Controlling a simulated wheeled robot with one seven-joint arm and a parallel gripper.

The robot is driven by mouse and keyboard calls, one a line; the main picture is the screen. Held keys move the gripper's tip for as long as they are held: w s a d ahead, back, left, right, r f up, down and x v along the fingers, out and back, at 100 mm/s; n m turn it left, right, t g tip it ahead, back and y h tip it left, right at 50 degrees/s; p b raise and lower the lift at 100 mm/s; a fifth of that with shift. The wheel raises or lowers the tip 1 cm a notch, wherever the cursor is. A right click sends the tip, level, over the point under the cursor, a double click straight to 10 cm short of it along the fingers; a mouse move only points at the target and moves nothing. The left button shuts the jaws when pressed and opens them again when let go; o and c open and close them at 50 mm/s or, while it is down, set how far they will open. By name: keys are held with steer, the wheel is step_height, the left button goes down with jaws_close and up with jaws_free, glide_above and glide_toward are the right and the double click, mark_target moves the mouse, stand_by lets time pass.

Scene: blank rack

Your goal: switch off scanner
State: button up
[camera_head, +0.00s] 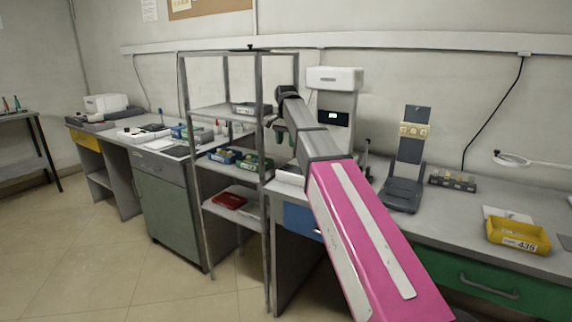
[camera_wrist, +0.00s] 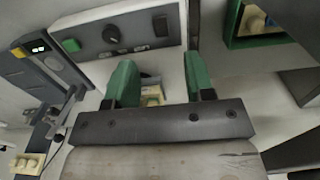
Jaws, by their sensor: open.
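A white device with a dark front and a small lit display (camera_head: 333,115) stands on the bench behind my arm; I take it as the likely scanner, but no label is readable. In the wrist view a grey control panel (camera_wrist: 132,38) carries a green square button (camera_wrist: 71,45), a black knob (camera_wrist: 111,34) and a dark rectangular rocker switch (camera_wrist: 160,25). Whether this panel belongs to that device I cannot tell. My gripper (camera_wrist: 158,72) has green fingers, apart and empty, just below the panel in the picture. The switch lies above the gap between them. I see no contact.
A metal shelf rack (camera_head: 265,170) with trays stands left of my arm. On the bench to the right are a dark stand (camera_head: 404,193), a block of small items (camera_head: 452,181) and a yellow bin (camera_head: 519,234). Another unit with a lit display (camera_wrist: 38,49) is at left in the wrist view.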

mark_target(286, 166)
step_height(286, 166, down, 10)
steer(key=shift+r, duration=0.2)
stand_by(0.3)
